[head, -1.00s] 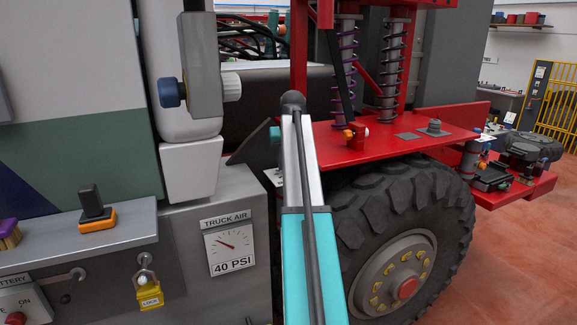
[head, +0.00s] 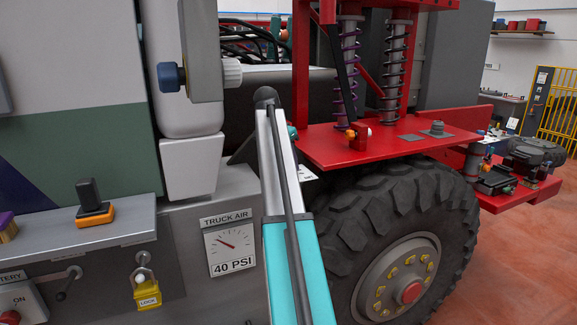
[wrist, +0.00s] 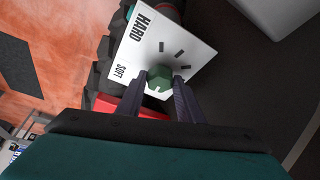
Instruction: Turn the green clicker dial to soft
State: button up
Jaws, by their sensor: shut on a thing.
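The green clicker dial (wrist: 159,72) is a small faceted knob on a white plate (wrist: 195,50) in the wrist view. The plate reads HARD at the upper left and SOFT below it, with several dark tick marks right of the words. My gripper (wrist: 160,79) is shut on the dial, one dark finger on each side. A pale pointer line on the dial faces down toward the gripper, off the SOFT word. In the head view my arm hides the dial and my fingers.
The red truck deck (head: 385,140) with spring struts (head: 348,65) stands beyond my arm, above a big tyre (head: 405,240). A grey panel with the TRUCK AIR gauge (head: 231,243) and a yellow lock (head: 147,291) is at left. Open floor (head: 520,260) lies at right.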

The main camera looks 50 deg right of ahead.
jog(key=m, duration=0.1)
jog(key=m+g+b, duration=0.1)
jog(key=m, duration=0.2)
jog(key=shift+w+m+g+y+b, duration=0.3)
jog(key=shift+w, duration=0.05)
jog(key=shift+m+g, duration=0.5)
jog(key=shift+m, duration=1)
jog(key=o, duration=1.1)
jog(key=shift+c, duration=0.2)
jog(key=shift+s, duration=0.1)
jog(key=shift+r, duration=0.1)
jog(key=p+v, duration=0.7)
jog(key=shift+r, duration=0.15)
